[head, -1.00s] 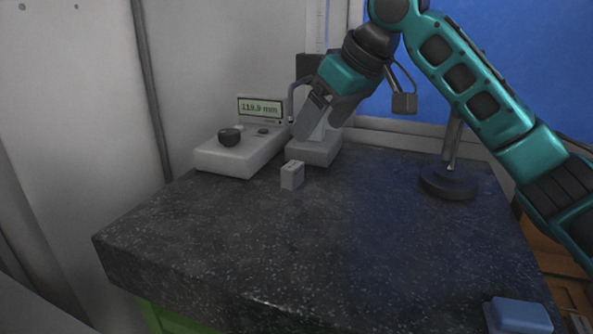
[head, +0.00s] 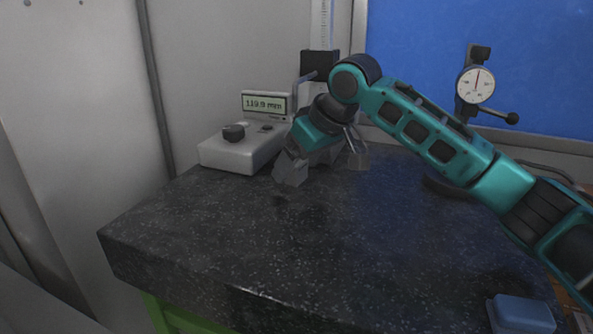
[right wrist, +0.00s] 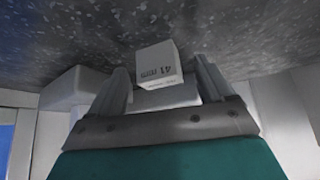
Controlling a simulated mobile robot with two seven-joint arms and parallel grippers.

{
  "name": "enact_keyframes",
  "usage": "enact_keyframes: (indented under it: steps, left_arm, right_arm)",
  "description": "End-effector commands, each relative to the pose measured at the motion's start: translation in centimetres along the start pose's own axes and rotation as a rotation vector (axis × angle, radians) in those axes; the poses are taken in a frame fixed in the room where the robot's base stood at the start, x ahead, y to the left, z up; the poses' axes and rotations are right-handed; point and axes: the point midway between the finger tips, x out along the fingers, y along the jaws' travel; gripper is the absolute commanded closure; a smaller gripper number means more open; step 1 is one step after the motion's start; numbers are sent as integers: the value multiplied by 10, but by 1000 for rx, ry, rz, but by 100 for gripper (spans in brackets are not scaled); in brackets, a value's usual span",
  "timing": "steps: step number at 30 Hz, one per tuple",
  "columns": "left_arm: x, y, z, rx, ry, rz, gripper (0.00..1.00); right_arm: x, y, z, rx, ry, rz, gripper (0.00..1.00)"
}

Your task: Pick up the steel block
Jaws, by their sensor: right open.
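The steel block is a small pale grey block (right wrist: 158,62) marked "41 mm" in the right wrist view. It stands on the dark speckled granite plate (head: 230,235). My right gripper (head: 291,172) is open and low over the plate. In the right wrist view its two fingers lie to the left and right of the block, with a gap visible on each side. In the head view the gripper hides the block. My left gripper is not in view.
A white gauge unit (head: 240,152) with a display reading about 119.9 mm stands left of my gripper. A dial indicator (head: 475,86) is at the back right. A blue box (head: 522,314) lies at front right.

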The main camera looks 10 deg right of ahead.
Motion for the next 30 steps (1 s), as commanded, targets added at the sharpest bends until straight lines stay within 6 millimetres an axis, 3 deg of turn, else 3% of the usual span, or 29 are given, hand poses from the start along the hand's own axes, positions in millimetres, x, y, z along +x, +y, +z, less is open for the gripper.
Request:
enact_keyframes:
  steps: [3,27,30]
  left_arm:
    - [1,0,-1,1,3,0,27]
    - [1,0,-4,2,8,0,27]
    - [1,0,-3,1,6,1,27]
  right_arm:
    - [0,0,0,0,0,0,19]
    - [-2,0,-1,0,3,0,96]
    - [-2,0,-1,0,3,0,100]
